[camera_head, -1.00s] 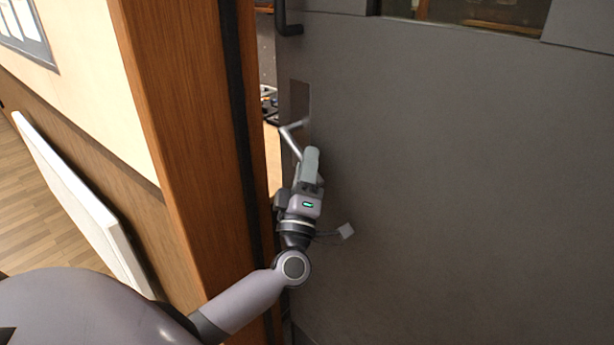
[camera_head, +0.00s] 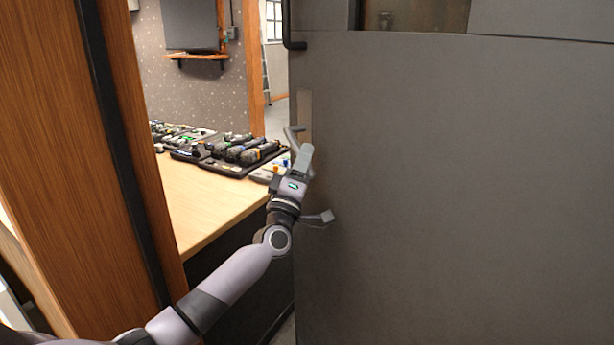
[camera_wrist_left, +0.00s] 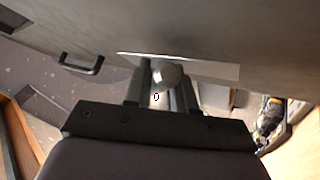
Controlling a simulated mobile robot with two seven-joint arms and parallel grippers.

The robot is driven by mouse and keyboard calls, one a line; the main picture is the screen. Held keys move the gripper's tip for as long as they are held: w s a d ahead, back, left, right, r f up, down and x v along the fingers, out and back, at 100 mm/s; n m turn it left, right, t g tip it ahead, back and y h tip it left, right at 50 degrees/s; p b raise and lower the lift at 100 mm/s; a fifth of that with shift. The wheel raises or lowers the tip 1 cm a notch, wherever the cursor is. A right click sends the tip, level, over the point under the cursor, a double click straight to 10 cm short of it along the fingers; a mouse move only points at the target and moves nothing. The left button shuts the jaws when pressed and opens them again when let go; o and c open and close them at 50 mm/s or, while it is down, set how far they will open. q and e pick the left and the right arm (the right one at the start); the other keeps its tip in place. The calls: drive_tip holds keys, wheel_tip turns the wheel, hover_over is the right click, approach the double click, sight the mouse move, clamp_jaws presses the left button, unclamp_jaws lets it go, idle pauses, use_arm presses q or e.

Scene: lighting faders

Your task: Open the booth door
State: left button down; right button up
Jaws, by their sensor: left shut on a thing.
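The booth door (camera_head: 450,190) is a large dark grey panel on the right of the head view, standing ajar with a wide gap at its left edge. Its metal lever handle (camera_head: 292,138) sits on a pale plate (camera_head: 304,110) near that edge. My left gripper (camera_head: 301,158) is shut on the lever handle. In the left wrist view the rounded end of the handle (camera_wrist_left: 170,76) shows between the two fingers, with the plate (camera_wrist_left: 205,68) behind it. My right gripper is in neither view.
A wooden door frame (camera_head: 150,150) stands left of the gap, close to my left arm. Through the gap are a wooden desk (camera_head: 195,200) with several control consoles (camera_head: 235,152) and a wall-mounted screen (camera_head: 192,24). A black pull handle (camera_head: 287,25) is higher on the door.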

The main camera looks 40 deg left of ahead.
use_arm(q)
drive_tip(key=shift+w+d+f+h, duration=0.15)
drive_tip(key=shift+w+f+h, duration=0.05)
drive_tip(key=shift+w, duration=0.3)
drive_tip(key=shift+w+d+f+h, duration=0.1)
drive_tip(key=shift+w+f+h, duration=0.1)
drive_tip(key=shift+w, duration=0.3)
drive_tip(key=shift+s, duration=0.1)
drive_tip(key=c, duration=1.1)
unclamp_jaws()
drive_tip(key=shift+a+r, duration=0.1)
drive_tip(key=shift+o, duration=0.2)
drive_tip(key=v, duration=0.7)
